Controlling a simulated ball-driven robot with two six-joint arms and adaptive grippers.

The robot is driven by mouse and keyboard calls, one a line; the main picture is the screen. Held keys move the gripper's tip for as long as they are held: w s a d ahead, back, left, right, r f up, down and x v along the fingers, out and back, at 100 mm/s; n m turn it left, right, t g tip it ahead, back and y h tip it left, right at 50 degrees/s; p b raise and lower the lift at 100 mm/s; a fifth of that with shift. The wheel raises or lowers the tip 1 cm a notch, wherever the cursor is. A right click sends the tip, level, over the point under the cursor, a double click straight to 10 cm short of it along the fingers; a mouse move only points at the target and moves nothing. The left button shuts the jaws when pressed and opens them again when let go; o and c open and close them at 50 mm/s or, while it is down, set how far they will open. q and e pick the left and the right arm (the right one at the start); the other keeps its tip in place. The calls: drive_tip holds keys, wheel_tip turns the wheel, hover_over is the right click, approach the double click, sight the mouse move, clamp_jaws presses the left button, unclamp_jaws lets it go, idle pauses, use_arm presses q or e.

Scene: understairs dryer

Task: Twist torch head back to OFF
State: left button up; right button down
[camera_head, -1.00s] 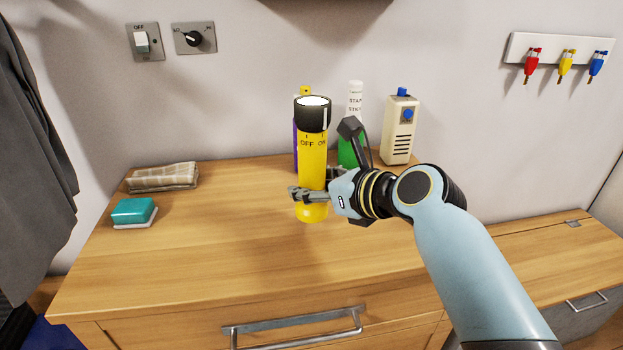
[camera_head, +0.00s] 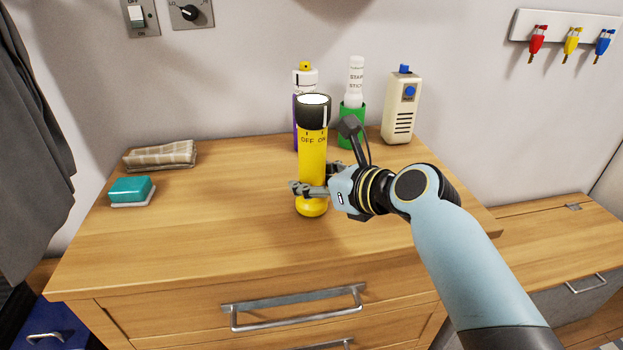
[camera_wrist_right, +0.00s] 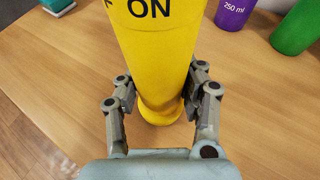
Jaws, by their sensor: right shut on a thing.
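A yellow torch (camera_head: 312,158) with a black head (camera_head: 313,111) stands upright on the wooden chest top. Its body is printed OFF and ON below the head, and a white mark shows on the head's right side, near ON. My right gripper (camera_head: 309,190) is shut around the lower torch body from the right. In the right wrist view the torch body (camera_wrist_right: 155,55) stands between both fingers, with ON facing the camera; its head is out of that view. My left gripper is not in view.
Behind the torch stand a purple bottle (camera_head: 297,125), a green-and-white stick container (camera_head: 353,110) and a cream device (camera_head: 402,108). A folded cloth (camera_head: 160,154) and teal sponge (camera_head: 131,190) lie left. The front left of the top (camera_head: 200,235) is clear.

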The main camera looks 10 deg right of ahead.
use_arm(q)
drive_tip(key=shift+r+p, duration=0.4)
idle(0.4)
